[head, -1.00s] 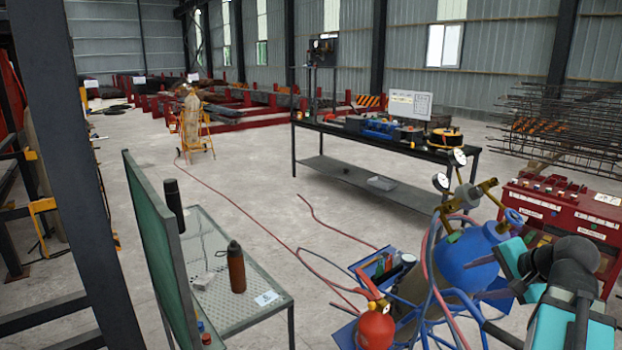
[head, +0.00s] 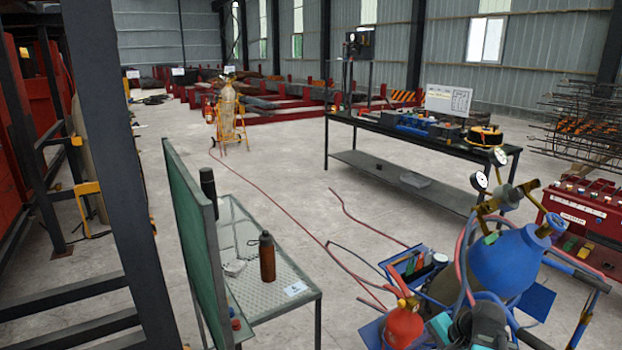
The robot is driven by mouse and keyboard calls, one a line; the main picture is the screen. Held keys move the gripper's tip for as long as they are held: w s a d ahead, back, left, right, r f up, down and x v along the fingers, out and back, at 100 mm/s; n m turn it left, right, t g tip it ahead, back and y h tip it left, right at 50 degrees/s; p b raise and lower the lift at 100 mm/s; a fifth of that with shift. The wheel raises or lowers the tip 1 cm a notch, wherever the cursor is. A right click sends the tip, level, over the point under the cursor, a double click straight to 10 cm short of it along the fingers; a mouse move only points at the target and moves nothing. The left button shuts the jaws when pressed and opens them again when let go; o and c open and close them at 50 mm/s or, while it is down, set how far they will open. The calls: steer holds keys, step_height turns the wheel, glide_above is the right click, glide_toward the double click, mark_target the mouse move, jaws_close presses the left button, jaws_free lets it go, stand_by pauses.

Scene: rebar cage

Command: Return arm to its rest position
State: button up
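A part of my arm shows at the bottom edge of the head view, right of centre, as a dark rounded joint with teal pieces. It overlaps the lower part of the gas cylinder cart in the picture. My gripper is not in view, so its fingers and anything in them are hidden.
A blue gas cylinder (head: 505,262) with gauges and hoses and a red extinguisher (head: 403,326) stand at the lower right. A mesh table (head: 300,285) holds an orange-brown bottle (head: 267,257). A long workbench (head: 400,134) stands behind. Red hoses cross the open floor (head: 290,185).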

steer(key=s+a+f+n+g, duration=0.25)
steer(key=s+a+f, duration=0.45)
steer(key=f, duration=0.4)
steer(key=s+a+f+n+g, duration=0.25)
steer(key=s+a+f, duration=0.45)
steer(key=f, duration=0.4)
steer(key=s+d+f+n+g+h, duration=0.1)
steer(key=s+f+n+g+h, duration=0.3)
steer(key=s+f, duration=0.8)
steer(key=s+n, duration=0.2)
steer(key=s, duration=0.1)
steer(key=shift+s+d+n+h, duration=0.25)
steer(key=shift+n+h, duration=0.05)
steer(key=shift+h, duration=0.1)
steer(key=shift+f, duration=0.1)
